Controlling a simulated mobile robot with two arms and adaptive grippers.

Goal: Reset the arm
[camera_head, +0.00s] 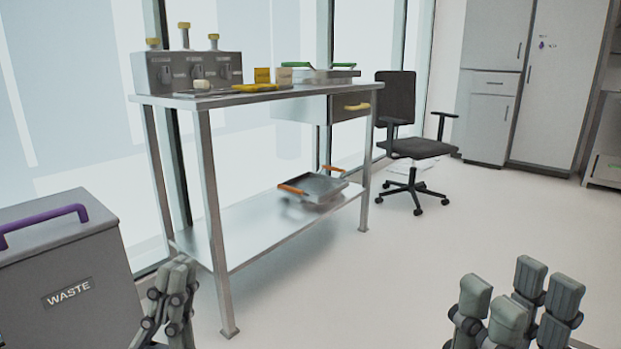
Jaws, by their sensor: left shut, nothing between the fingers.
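My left gripper (178,272) is low in the head view, in front of the grey waste bin's right side. Its fingers are together with nothing between them. My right gripper (518,292) is at the bottom right, over the pale floor. Its fingers stand apart with an empty gap between them. Both grippers point upward in the picture. Most of both arms is outside the view.
A grey bin (75,275) marked WASTE, with a purple handle, stands at the left. A metal table (270,240) holds a control box (190,72) on top and an orange-handled tray (315,187) below. An office chair (412,145) stands behind. Floor at right is clear.

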